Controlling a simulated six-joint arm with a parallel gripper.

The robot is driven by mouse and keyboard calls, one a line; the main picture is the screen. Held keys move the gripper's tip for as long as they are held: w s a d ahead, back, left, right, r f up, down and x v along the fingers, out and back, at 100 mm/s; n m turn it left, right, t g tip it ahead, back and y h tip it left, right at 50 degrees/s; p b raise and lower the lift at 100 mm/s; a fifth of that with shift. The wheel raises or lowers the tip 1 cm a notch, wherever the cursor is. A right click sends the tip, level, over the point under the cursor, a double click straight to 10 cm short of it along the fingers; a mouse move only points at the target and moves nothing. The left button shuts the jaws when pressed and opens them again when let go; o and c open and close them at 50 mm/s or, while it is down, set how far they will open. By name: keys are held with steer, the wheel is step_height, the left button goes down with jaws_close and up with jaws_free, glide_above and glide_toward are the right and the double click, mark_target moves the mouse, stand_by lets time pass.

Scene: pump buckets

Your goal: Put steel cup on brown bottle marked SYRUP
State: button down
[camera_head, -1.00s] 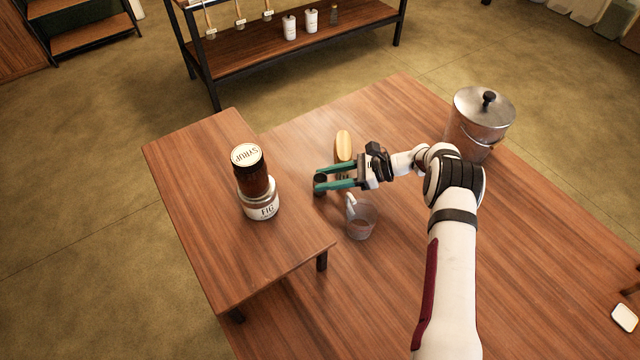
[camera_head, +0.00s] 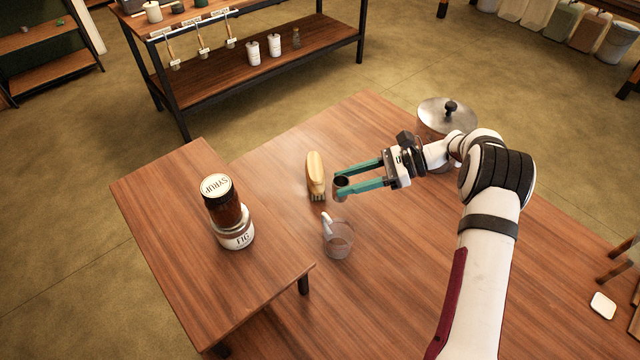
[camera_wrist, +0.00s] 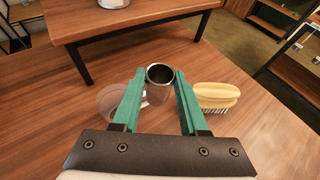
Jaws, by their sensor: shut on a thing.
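The steel cup (camera_head: 341,188) is small and held between the green fingers of my gripper (camera_head: 358,180), above the lower table. In the wrist view the steel cup (camera_wrist: 160,76) sits upright, its open mouth showing, between the fingertips of my gripper (camera_wrist: 158,82). The brown bottle marked SYRUP (camera_head: 224,207) has a white lid with a black rim. It stands on top of a white-labelled FIG jar (camera_head: 236,238) on the raised table at the left. My gripper is to the right of the bottle and apart from it.
A clear measuring jug (camera_head: 338,242) stands just in front of my gripper. A lidded steel pot (camera_head: 436,118) is behind my arm. The raised table (camera_head: 170,250) has free room around the stacked jars.

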steer(key=shift+d+r, duration=0.35)
steer(key=s+a+r+n+g+h, duration=0.15)
steer(key=s+a+r, duration=0.25)
steer(key=a+r, duration=0.4)
steer(key=s+a+r+n+g, duration=0.2)
steer(key=s+a+r, duration=0.25)
steer(key=r, duration=0.45)
steer(key=s+a+r+n+g, duration=0.15)
steer(key=s+a+r, duration=0.25)
steer(key=a+r, duration=0.45)
glide_above(227, 181)
steer(key=shift+h, duration=0.25)
step_height(227, 181, down, 7)
steer(key=shift+s+r, duration=0.1)
steer(key=shift+r, duration=0.05)
steer(key=shift+c, duration=2.2)
jaws_free()
